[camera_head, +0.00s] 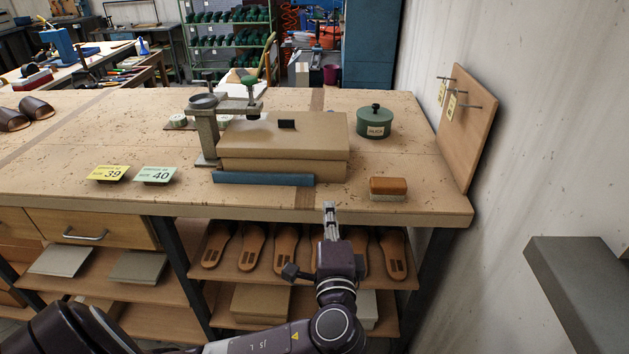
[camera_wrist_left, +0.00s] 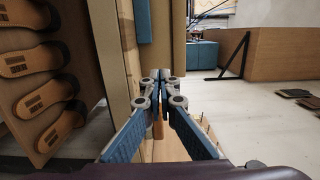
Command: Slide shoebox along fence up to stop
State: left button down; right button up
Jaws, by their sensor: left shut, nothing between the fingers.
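The tan cardboard shoebox (camera_head: 283,168), with a lid and a dark label, lies on the bench top. A blue bar (camera_head: 263,178), seemingly the fence, runs along its front side near the bench edge. A grey metal post with an arm (camera_head: 207,135) stands at the box's left end; I cannot tell whether it is the stop or touches the box. My left gripper (camera_head: 329,206) is shut and empty at the bench's front edge, right of the bar and apart from the box. In the left wrist view the shut fingertips (camera_wrist_left: 163,75) show below the blue bar (camera_wrist_left: 145,22). My right gripper is out of view.
A wooden brush (camera_head: 388,186) lies right of the gripper. A green lidded tin (camera_head: 375,121) stands right of the box. Cards 39 (camera_head: 108,173) and 40 (camera_head: 155,175) lie at left. A leaning board with hooks (camera_head: 467,125) bounds the right end. Sandal soles (camera_head: 253,246) fill the shelf below.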

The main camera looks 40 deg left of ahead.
aim_at(308, 166)
pick_arm(q)
jog(key=x, duration=0.3)
jog(key=p+x, duration=0.1)
jog(key=x, duration=0.2)
jog(key=p+x, duration=0.1)
jog(key=x, duration=0.2)
jog(key=shift+w+a+r, duration=0.2)
jog(key=shift+a+r, duration=0.05)
jog(key=shift+r, duration=0.1)
jog(key=a, duration=0.1)
jog(key=a+p, duration=0.1)
jog(key=a, duration=0.1)
jog(key=shift+w+a, duration=0.15)
jog(key=shift+w, duration=0.25)
jog(key=shift+a+f, duration=0.2)
jog(key=shift+a, duration=0.2)
jog(key=shift+w+a, duration=0.15)
jog(key=shift+a, duration=0.7)
